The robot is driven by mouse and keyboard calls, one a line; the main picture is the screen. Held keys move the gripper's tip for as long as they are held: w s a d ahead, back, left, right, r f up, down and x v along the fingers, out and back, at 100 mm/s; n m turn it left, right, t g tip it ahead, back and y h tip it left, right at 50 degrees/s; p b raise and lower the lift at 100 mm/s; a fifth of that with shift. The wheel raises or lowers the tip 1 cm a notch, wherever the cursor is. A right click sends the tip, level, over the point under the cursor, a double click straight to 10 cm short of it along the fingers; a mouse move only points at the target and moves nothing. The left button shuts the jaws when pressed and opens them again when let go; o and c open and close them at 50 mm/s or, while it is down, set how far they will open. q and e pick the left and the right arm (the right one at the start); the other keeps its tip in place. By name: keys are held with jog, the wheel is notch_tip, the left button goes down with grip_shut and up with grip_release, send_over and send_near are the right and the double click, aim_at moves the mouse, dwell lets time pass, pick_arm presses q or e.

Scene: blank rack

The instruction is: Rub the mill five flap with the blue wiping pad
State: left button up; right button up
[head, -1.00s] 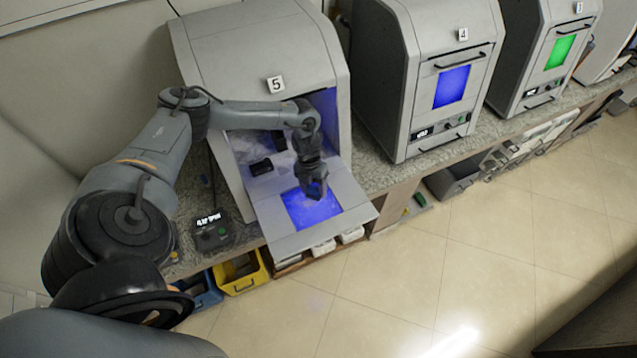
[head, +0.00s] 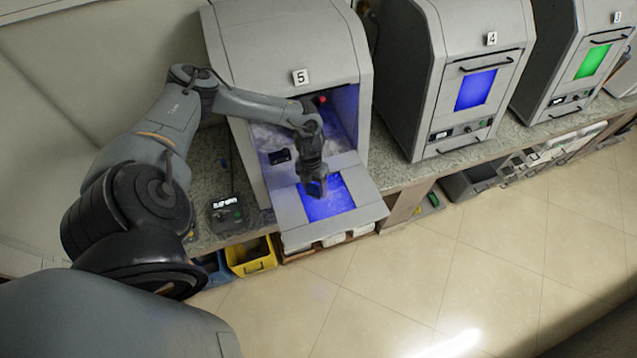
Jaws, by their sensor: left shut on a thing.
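Mill five (head: 279,48), a grey cabinet with a "5" label, stands open in the head view. Its flap (head: 365,208) is folded down toward the front, with a lit blue window (head: 333,207) in it. My left gripper (head: 317,190) points down at the upper left part of this window. It is shut on a small blue pad (head: 318,187), which is mostly hidden by the fingers and blends with the window. The pad looks to be at the window's surface, but contact is hard to tell. My right gripper is not in view.
Inside mill five lies a dark block (head: 280,156). A small control box (head: 226,213) stands on the counter left of the flap. A yellow bin (head: 250,258) sits below. Mill four (head: 455,75) stands to the right. The floor in front is clear.

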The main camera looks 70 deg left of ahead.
aim_at(332, 190)
pick_arm(q)
jog(key=shift+s+p, duration=0.45)
jog(key=shift+s, duration=0.8)
jog(key=shift+s+f, duration=0.1)
jog(key=shift+f, duration=0.15)
jog(key=shift+w+f+b, duration=0.1)
jog(key=shift+w+b, duration=0.4)
jog(key=shift+w, duration=0.05)
jog(key=shift+w+d+r+b, duration=0.15)
jog(key=shift+w+b, duration=0.55)
jog(key=shift+w, duration=0.75)
jog(key=shift+w+b, duration=0.7)
jog(key=shift+w, duration=0.15)
jog(key=shift+w+d+f+b, duration=0.1)
jog(key=shift+w+f+b, duration=0.1)
jog(key=shift+w+b, duration=1.05)
jog(key=shift+w+d+r+b, duration=0.15)
jog(key=shift+w+b, duration=0.55)
jog(key=shift+w, duration=0.85)
jog(key=shift+r, duration=0.15)
